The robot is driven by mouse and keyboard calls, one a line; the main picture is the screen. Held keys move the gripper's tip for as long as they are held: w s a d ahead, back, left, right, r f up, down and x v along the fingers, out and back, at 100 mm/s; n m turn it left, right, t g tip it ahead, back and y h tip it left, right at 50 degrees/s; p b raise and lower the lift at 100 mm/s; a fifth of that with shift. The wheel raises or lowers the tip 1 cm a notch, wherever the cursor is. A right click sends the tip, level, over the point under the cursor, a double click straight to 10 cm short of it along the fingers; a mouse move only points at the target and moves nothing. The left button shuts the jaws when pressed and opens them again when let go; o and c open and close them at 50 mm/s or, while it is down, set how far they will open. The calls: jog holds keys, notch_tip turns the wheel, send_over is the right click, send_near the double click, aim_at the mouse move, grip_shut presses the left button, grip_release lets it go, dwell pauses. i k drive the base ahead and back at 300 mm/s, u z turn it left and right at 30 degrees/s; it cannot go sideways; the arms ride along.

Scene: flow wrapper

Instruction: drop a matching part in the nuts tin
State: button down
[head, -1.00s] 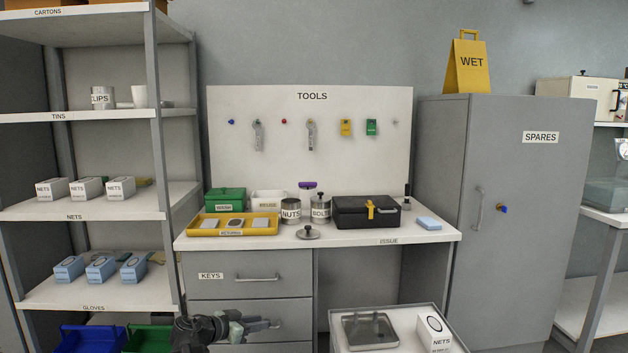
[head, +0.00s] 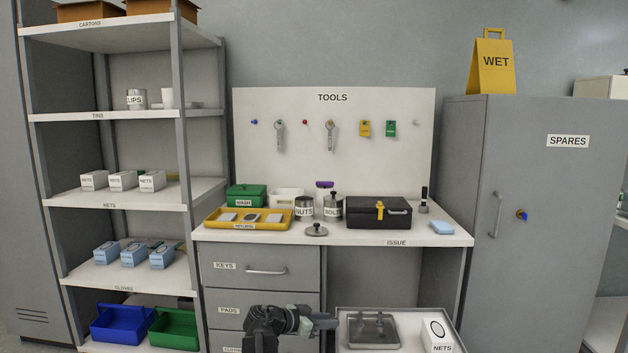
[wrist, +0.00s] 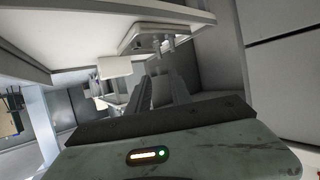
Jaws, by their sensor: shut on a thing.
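The nuts tin (head: 304,211) is a grey metal can with a NUTS label, standing upright on the bench with no lid on its top. A round lid with a knob (head: 316,231) lies on the bench in front of it. The bolts tin (head: 332,211) stands close on its right, with a knob on top. My gripper (head: 326,322) is low in front of the bench drawers, below and well apart from the nuts tin. Its fingers also show in the wrist view (wrist: 165,90). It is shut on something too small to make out.
A yellow tray (head: 227,225) lies left of the tins, and a black toolbox (head: 378,213) stands to their right. A green box (head: 246,196) and a white bin (head: 286,195) stand behind. A grey trolley top (head: 397,342) with a NETS box (head: 436,335) is right of my gripper.

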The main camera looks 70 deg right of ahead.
aim_at(307, 215)
jog(key=z, duration=0.85)
jog(key=i, duration=1)
jog(key=u, duration=0.05)
